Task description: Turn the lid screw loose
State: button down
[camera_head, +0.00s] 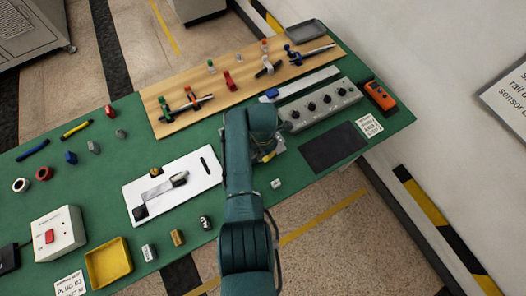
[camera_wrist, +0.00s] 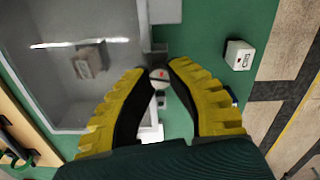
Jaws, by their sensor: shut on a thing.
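The lid screw (camera_wrist: 159,78) shows in the wrist view as a small round grey head with a red mark. My gripper (camera_wrist: 160,72) has its yellow ribbed fingers on both sides of the screw, shut on it. The screw sits beside the edge of a grey box with a lid (camera_wrist: 62,92), which fills the left of the wrist view. A blurred block-like shape (camera_wrist: 91,60) shows on or through the lid. In the head view my arm hides the screw and most of the box; only a bit of yellow finger (camera_head: 268,156) shows.
A small white cube (camera_wrist: 240,55) lies right of the gripper in the wrist view. In the head view, a knob panel (camera_head: 318,104), a black mat (camera_head: 333,147) and an orange device (camera_head: 380,96) lie right of my arm. A white plate (camera_head: 205,178) lies left.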

jog(key=shift+n, duration=0.5)
jog(key=c, duration=0.9)
grip_release()
notch_tip(320, 180, up, 12)
